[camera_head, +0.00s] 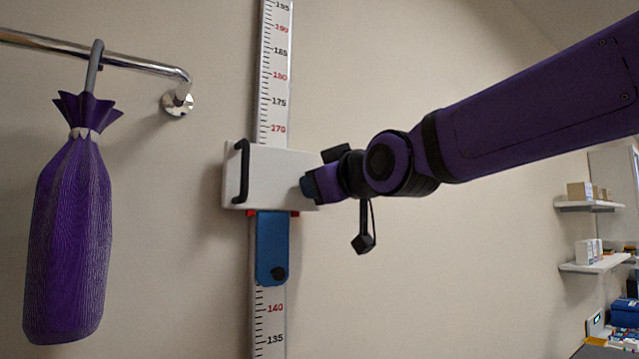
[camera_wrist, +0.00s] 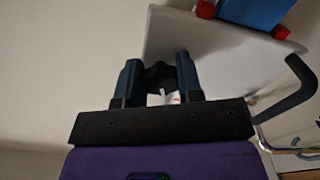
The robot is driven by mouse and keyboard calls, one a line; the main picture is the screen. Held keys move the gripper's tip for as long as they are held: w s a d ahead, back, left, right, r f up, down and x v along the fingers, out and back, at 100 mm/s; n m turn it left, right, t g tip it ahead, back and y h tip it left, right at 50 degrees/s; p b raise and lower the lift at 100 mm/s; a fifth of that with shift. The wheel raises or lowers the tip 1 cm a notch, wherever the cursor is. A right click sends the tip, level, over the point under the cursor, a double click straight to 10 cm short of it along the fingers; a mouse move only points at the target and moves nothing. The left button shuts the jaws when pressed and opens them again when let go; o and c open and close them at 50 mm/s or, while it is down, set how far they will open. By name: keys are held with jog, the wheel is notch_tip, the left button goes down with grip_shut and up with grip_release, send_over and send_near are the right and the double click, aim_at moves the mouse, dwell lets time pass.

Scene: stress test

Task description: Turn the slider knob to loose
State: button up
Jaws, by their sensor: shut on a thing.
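A white slider block (camera_head: 262,180) sits on the vertical height scale (camera_head: 273,75) on the wall, near the 160s. My gripper (camera_head: 309,187) is at the block's right side. In the wrist view my gripper (camera_wrist: 157,72) has its two blue fingers closed on either side of a dark knob (camera_wrist: 160,76) with a small white mark, against the white block (camera_wrist: 215,60). I take this as the slider knob; its setting cannot be read. In the head view the knob is hidden behind my gripper.
A black handle (camera_head: 241,171) is on the block's left. A purple bag (camera_head: 70,240) hangs from a chrome rail (camera_head: 120,58) at left. Shelves (camera_head: 595,264) are far right. The wall below my arm is clear.

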jog(key=n, duration=0.3)
jog(key=shift+w+d+n, duration=0.1)
jog(key=shift+d+n, duration=0.05)
jog(key=shift+n, duration=0.25)
jog(key=n, duration=0.3)
jog(key=shift+r+n, duration=0.15)
jog(key=shift+n, duration=0.15)
jog(key=n, duration=0.6)
jog(key=shift+r, duration=0.1)
jog(key=o, duration=0.9)
jog(key=v, duration=1.1)
